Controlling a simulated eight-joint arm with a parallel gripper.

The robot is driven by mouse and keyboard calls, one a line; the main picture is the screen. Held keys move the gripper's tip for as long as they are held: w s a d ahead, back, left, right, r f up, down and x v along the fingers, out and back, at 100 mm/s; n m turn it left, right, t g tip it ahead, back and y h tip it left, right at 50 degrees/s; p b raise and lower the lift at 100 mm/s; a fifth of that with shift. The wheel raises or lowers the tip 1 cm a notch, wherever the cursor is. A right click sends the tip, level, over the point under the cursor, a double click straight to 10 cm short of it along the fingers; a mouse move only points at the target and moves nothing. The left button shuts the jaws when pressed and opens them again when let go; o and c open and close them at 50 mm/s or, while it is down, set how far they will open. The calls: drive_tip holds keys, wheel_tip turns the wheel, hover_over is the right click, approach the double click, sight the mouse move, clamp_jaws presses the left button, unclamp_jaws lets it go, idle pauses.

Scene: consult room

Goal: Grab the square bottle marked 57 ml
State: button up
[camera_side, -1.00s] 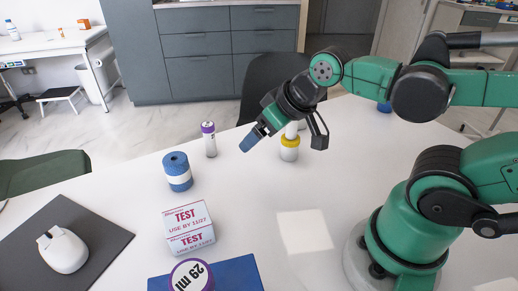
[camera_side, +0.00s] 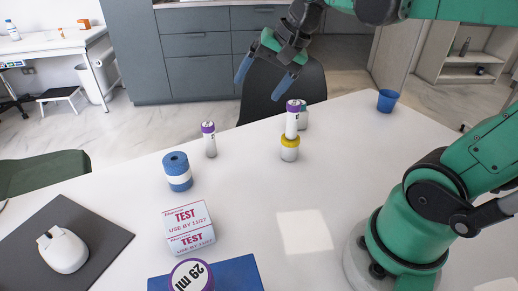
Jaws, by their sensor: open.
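No marking of 57 ml is readable, so I cannot tell which bottle is the square one. A slim white bottle with a purple top (camera_side: 293,120) shows directly above a yellow-topped white jar (camera_side: 290,150); I cannot tell whether it stands on it or behind it. A greyish container (camera_side: 303,117) is partly hidden behind the slim bottle. Another purple-topped bottle (camera_side: 209,140) stands farther left. A purple-rimmed container marked 29 ml (camera_side: 190,277) is at the near edge. My gripper (camera_side: 261,82) is open and empty, fingers pointing down, above the table's far edge.
A blue and white roll (camera_side: 177,172) and a TEST box (camera_side: 189,229) stand left of centre. A blue flat item (camera_side: 236,273) lies near the front, a mouse (camera_side: 62,250) on a dark mat (camera_side: 105,240). A blue cup (camera_side: 387,101) stands far right. The right-centre table is clear.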

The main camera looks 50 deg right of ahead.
drive_tip(key=w+d+m+t+y, duration=0.1)
drive_tip(key=w+d+m+y, duration=0.25)
drive_tip(key=d+m, duration=0.65)
drive_tip(key=m+t+y, duration=0.2)
drive_tip(key=m+t, duration=0.3)
drive_tip(key=m, duration=0.5)
hover_over(304, 103)
drive_tip(key=s+d, duration=0.2)
wheel_tip(304, 103, down, 3)
drive_tip(key=f, duration=1)
drive_tip(key=shift+a, duration=0.25)
drive_tip(key=shift+w+f, duration=0.1)
drive_tip(key=shift+f, duration=0.25)
drive_tip(key=shift+w+a+f, duration=0.2)
drive_tip(key=shift+w+a, duration=0.05)
drive_tip(key=shift+w, duration=0.05)
drive_tip(key=shift+x, duration=2.35)
drive_tip(key=shift+c, duration=0.2)
